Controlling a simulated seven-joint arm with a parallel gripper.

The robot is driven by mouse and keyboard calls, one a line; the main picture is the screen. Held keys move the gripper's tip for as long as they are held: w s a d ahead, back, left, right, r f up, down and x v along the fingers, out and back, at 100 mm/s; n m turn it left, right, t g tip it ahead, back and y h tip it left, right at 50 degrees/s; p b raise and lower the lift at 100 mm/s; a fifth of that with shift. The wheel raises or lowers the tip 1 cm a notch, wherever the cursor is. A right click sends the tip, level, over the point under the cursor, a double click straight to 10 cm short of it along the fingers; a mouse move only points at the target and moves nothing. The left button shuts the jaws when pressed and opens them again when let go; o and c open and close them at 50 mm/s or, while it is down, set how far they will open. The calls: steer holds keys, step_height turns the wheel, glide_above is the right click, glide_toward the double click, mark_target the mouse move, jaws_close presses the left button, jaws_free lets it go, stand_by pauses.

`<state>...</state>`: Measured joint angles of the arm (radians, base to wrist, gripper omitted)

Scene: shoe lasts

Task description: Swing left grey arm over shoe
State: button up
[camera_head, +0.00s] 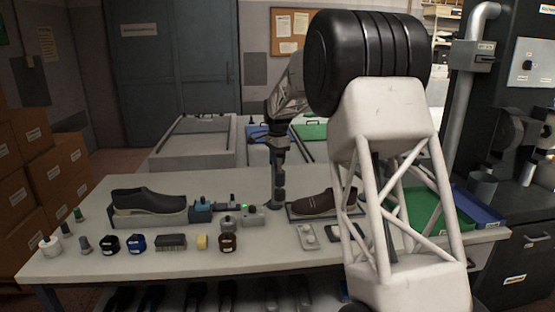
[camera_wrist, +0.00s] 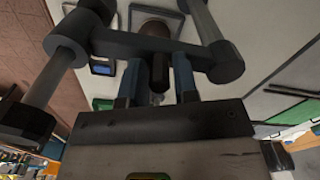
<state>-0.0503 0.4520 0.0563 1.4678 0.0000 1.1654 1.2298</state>
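A dark shoe (camera_head: 148,199) lies on a grey block (camera_head: 150,218) at the table's left. A brown shoe (camera_head: 318,202) lies on a dark tray right of the middle, partly hidden by my arm. Small grey blocks (camera_head: 250,217) with a green light stand between the shoes; I cannot tell which part is the left grey arm. My gripper (camera_head: 278,205) points down between these blocks and the brown shoe. In the wrist view, its two bluish fingers (camera_wrist: 157,85) are apart, with a dark rod between them and gaps on both sides. Grey cylinders and a dark crossbar cover part of that view.
Several jars (camera_head: 135,243), a brush (camera_head: 171,241) and a yellow block (camera_head: 202,242) stand along the front of the table (camera_head: 180,262). Green and blue trays (camera_head: 478,207) lie at the right. My white arm link hides the right middle. The front centre-left tabletop is clear.

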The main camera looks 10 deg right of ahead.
jaws_close()
steer(key=shift+d, duration=0.15)
steer(key=w+d+n, duration=0.4)
steer(key=d+n, duration=0.2)
steer(key=n, duration=0.7)
steer(key=shift+w, duration=0.2)
steer(key=shift+d, duration=0.15)
steer(key=shift+r, duration=0.1)
stand_by(0.4)
steer(key=shift+o, duration=1.8)
jaws_free()
